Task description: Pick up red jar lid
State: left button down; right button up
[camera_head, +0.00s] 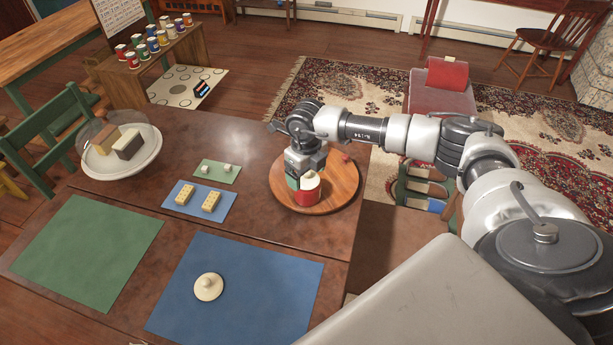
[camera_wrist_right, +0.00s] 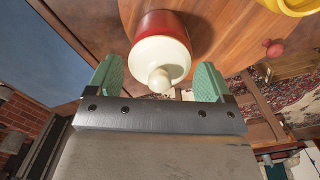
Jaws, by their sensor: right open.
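A red jar (camera_head: 307,196) with a cream lid (camera_head: 309,180) stands on the round wooden board. In the right wrist view the lid (camera_wrist_right: 157,55) shows from above with a round knob (camera_wrist_right: 159,80), on the red jar (camera_wrist_right: 160,22). My right gripper (camera_head: 301,178) is at the lid, partly hiding it in the head view. In the wrist view its two green fingers are apart, one on each side of the knob, with gaps. Whether the fingertips are level with the knob I cannot tell. My left gripper is not in view.
The round wooden board (camera_head: 338,195) lies on the brown table. A second cream lid (camera_head: 208,287) lies on the blue mat (camera_head: 265,285). A green mat (camera_head: 90,250), yellow blocks (camera_head: 211,202) on a small blue mat and a glass-domed plate (camera_head: 147,160) are to the left.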

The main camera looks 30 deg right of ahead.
jog(key=shift+c, duration=0.5)
jog(key=shift+s, duration=0.1)
jog(key=c, duration=1)
jog(key=shift+s, duration=0.1)
grip_shut()
